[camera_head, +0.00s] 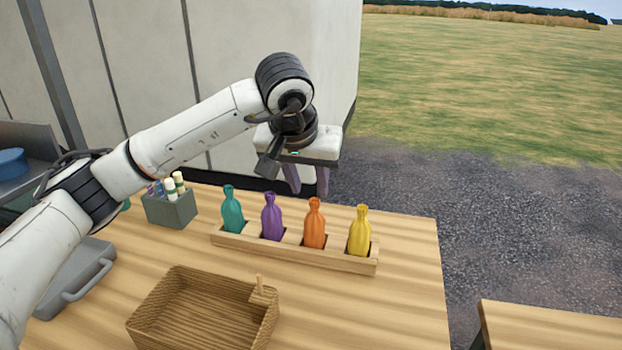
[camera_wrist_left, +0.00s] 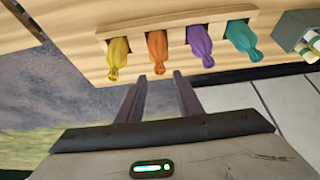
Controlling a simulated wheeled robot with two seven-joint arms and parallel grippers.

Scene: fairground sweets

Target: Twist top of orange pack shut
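The orange pack (camera_head: 314,224) stands upright in a wooden rack (camera_head: 290,252) on the table, third from the left between the purple pack (camera_head: 272,216) and the yellow pack (camera_head: 359,232). Its top looks gathered into a narrow neck. In the left wrist view the orange pack (camera_wrist_left: 157,48) lies just beyond the fingertips. My left gripper (camera_head: 308,190) is open and empty, behind and above the rack. In the left wrist view its two fingers (camera_wrist_left: 160,76) are apart with nothing between them. My right gripper is not in view.
A teal pack (camera_head: 232,210) stands at the rack's left end. A wicker basket (camera_head: 160,290) is in front. A grey holder with bottles (camera_head: 171,210) stands left of the rack. The table's right part is clear. Another wooden surface (camera_head: 550,330) is at lower right.

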